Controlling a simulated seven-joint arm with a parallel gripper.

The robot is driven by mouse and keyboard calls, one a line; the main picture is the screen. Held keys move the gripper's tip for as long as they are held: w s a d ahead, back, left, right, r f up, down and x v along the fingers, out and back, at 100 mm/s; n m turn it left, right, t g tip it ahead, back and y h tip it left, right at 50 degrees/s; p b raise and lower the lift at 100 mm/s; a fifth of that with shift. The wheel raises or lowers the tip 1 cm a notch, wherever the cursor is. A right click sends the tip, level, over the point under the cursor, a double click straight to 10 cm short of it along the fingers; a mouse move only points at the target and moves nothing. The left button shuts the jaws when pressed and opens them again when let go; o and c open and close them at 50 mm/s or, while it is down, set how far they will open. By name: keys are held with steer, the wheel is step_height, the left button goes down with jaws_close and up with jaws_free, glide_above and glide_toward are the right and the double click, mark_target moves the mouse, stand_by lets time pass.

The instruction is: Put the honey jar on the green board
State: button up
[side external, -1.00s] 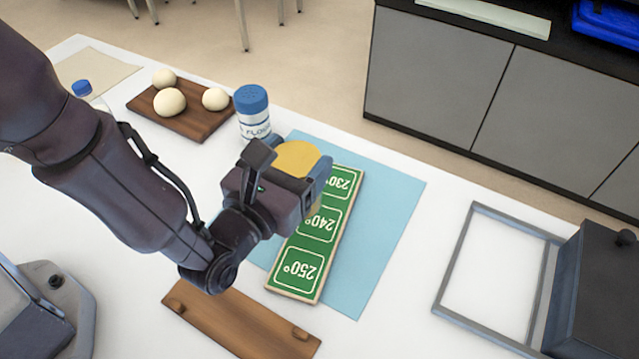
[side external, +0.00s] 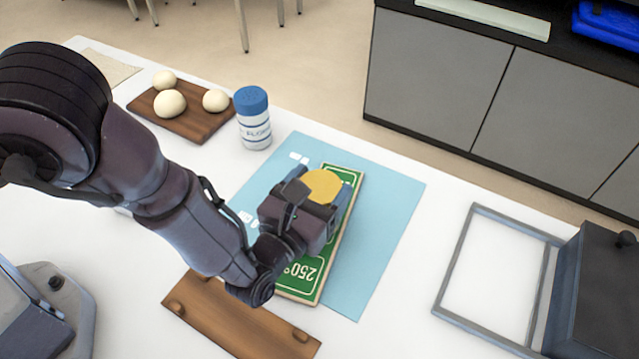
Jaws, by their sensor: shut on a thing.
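The honey jar shows only as a round yellow lid (side external: 324,183) between my fingers; its body is hidden. The board is a long green panel with a pale wooden edge. Its "250°" square shows at the near end; my gripper and the jar cover most of the rest. I cannot tell whether the jar touches the board.
The board lies on a light blue mat (side external: 395,205). A blue-capped flour shaker (side external: 254,125) stands behind left. A brown board (side external: 205,125) holds dough balls further left. A wooden plank (side external: 235,318) lies in front. A grey frame (side external: 455,262) and dark box (side external: 595,290) are at right.

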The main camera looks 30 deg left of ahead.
steer(key=o, duration=1.6)
